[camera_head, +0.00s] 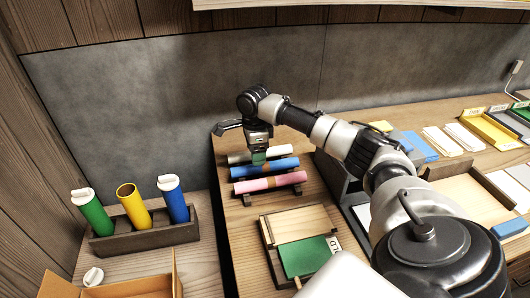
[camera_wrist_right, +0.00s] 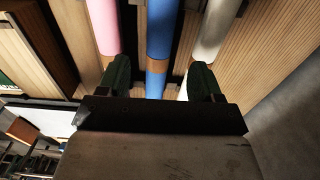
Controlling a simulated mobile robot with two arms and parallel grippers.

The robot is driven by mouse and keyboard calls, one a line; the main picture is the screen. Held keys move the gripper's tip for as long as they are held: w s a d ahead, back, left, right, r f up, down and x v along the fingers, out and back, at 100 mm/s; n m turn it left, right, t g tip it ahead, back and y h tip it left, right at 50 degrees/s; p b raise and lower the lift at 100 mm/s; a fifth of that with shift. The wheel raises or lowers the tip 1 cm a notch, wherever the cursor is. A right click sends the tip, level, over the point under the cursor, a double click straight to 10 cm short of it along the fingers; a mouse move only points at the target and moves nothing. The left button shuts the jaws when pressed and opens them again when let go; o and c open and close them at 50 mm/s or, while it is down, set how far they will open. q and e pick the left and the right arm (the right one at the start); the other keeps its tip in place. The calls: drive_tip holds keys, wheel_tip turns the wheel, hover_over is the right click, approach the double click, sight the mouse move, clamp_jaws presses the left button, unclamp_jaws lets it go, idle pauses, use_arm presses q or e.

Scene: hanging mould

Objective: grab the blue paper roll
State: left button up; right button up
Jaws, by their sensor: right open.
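The blue paper roll (camera_head: 284,165) lies on a dark rack between a pink roll (camera_head: 280,181) and a whitish roll (camera_head: 238,157). A brown band wraps its middle. My right gripper (camera_head: 259,158) is above the rolls, pointing down, and partly hides the blue and whitish ones. In the right wrist view the open jaws (camera_wrist_right: 160,80) have green fingertips, one on either side of the blue roll (camera_wrist_right: 161,30) near its band. I cannot tell how far the fingertips are above it. My left gripper is not in view.
A wooden holder (camera_head: 146,238) with green, yellow and blue tubes stands at the left. An open cardboard box (camera_head: 125,292) is in front of it. A wooden tray with a green sheet (camera_head: 308,257) lies in front of the rack. Paper trays (camera_head: 489,129) fill the right.

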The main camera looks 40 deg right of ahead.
sight(265, 167)
drive_tip(key=shift+f, duration=3.1)
drive_tip(key=c, duration=1)
